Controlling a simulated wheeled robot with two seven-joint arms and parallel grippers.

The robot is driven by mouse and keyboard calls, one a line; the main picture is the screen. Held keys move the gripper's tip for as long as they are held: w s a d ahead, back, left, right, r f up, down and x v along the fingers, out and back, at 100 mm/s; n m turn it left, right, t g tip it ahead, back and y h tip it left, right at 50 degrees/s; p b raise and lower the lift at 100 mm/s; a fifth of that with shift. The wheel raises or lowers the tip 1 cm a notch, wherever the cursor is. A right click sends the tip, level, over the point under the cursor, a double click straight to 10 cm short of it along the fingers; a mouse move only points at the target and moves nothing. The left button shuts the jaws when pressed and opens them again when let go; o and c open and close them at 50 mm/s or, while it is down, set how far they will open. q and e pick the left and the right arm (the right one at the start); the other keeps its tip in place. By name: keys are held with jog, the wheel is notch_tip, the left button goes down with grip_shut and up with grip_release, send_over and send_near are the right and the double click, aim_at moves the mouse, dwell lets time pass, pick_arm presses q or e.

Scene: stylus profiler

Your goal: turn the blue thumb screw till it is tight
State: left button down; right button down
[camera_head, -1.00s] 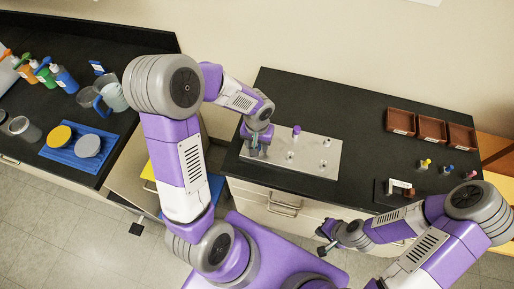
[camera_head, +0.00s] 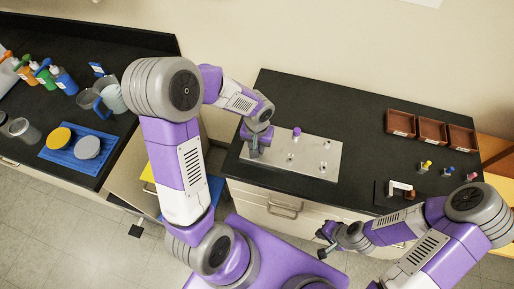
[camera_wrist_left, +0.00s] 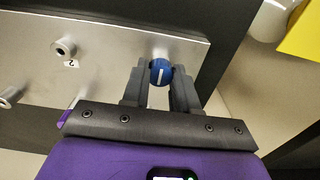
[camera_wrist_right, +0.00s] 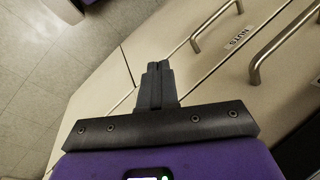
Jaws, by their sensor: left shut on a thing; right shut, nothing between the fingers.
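The blue thumb screw (camera_wrist_left: 160,72) has a round knob with a white line across it. In the left wrist view it sits between the fingers of my left gripper (camera_wrist_left: 160,82), which is shut on it. The silver plate (camera_head: 318,158) lies on the black bench, and the screw is at its left end. In the head view my left gripper (camera_head: 256,152) is over that end and hides the screw. My right gripper (camera_wrist_right: 157,72) is shut and empty. It hangs in front of the drawers, and in the head view it (camera_head: 324,246) is low, right of centre.
A purple knob (camera_head: 297,131) stands at the plate's back edge. Bare posts (camera_wrist_left: 64,47) stick up from the plate. Three brown bins (camera_head: 432,130) are at the back right, with small coloured screws (camera_head: 426,163) in front. Drawer handles (camera_wrist_right: 216,25) are close to my right gripper.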

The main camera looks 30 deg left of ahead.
pick_arm(q)
jog(key=m, duration=1.5)
jog(key=shift+m, duration=0.4)
jog(key=m, duration=0.3)
jog(key=shift+m, duration=0.3)
jog(key=m, duration=1.1)
jog(key=shift+m, duration=0.3)
jog(key=m, duration=0.5)
jog(key=shift+m, duration=0.3)
jog(key=c, duration=1.1)
grip_release()
